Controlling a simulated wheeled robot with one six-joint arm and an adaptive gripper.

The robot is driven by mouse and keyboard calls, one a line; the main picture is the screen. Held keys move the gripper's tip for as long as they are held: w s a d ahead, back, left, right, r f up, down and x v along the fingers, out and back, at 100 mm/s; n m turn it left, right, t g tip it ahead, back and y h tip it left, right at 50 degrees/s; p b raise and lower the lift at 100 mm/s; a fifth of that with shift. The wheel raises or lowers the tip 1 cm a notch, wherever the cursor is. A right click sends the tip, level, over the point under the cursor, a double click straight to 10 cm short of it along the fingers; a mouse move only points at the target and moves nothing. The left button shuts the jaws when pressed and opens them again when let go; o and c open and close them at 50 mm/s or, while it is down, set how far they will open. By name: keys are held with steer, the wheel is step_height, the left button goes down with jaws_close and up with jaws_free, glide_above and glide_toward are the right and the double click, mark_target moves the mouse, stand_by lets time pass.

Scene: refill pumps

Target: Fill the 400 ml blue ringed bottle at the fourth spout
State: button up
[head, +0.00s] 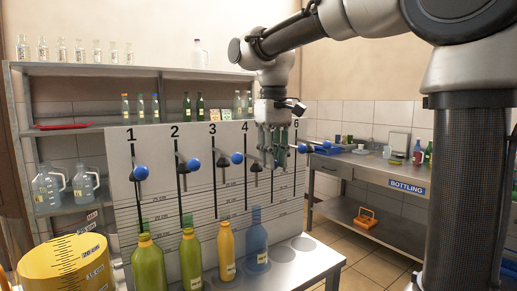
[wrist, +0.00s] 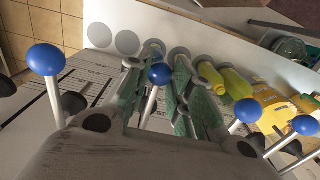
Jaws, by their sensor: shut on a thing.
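In the head view the blue bottle (head: 257,236) stands upright on the bench in the fourth place from the left, with a pale label low on its front. Its liquid level cannot be made out. Spouts with blue-knobbed levers run along the numbered white board (head: 155,195). My gripper (head: 273,158) is in front of the board, above and slightly right of the bottle, hiding the number 5. In the wrist view, its fingers are shut around the fourth lever, whose blue knob (wrist: 160,73) shows between them.
Two green bottles (head: 149,268) (head: 190,262) and a yellow bottle (head: 226,250) stand left of the blue one. Two empty round places (head: 303,243) lie right of it. A yellow measuring container (head: 65,262) is at the front left.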

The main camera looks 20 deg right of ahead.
step_height(320, 180, down, 10)
steer(key=shift+r, duration=0.15)
stand_by(0.6)
steer(key=shift+f, duration=0.5)
steer(key=shift+r, duration=0.1)
stand_by(4.4)
step_height(320, 180, up, 13)
steer(key=shift+r, duration=0.1)
steer(key=o, duration=0.9)
